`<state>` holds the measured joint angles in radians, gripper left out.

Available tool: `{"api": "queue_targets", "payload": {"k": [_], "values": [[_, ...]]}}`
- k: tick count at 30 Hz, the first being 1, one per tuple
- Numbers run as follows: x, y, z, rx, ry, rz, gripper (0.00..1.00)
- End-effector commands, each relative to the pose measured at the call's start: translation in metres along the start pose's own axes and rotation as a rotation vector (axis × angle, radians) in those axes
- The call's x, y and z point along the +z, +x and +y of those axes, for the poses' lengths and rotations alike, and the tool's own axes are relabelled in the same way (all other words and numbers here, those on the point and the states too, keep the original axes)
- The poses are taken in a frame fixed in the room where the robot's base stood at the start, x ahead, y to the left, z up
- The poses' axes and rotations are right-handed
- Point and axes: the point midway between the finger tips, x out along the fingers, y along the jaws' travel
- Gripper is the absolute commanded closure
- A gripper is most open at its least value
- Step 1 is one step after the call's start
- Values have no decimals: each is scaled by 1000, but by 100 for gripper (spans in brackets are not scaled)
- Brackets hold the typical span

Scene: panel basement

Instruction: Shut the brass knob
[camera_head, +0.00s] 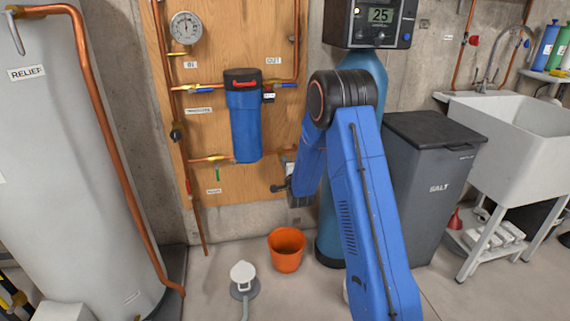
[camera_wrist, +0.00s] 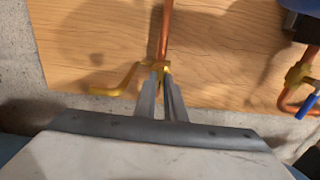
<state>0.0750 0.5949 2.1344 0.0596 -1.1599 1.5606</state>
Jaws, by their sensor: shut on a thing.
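The brass knob (camera_wrist: 165,70) shows in the wrist view on the end of a copper pipe in front of the wooden board. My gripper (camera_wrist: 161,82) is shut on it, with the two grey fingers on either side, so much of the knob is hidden. A yellow bent lever (camera_wrist: 112,88) sticks out to the left, right beside the fingertips. In the head view my arm reaches down to the lower right of the board, and the knob and fingertips cannot be made out there.
A blue filter housing (camera_head: 245,125) hangs on the wooden board (camera_head: 222,185), left of my arm. A blue-handled valve (camera_wrist: 303,100) is at the right of the wrist view. An orange bucket (camera_head: 286,262) stands on the floor below. A grey salt bin (camera_head: 425,200) stands at the right.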

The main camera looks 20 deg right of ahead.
Motion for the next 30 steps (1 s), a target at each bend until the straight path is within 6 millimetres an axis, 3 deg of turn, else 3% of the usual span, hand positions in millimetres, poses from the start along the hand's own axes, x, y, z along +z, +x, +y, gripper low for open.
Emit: {"api": "queue_targets", "payload": {"k": [9,12,23,30], "values": [[-1,-1,2,3,3,3,100],[-1,-1,2,3,2,2,72],[0,-3,0,1,2,1,72],[0,-33,0,2,1,1,72]]}}
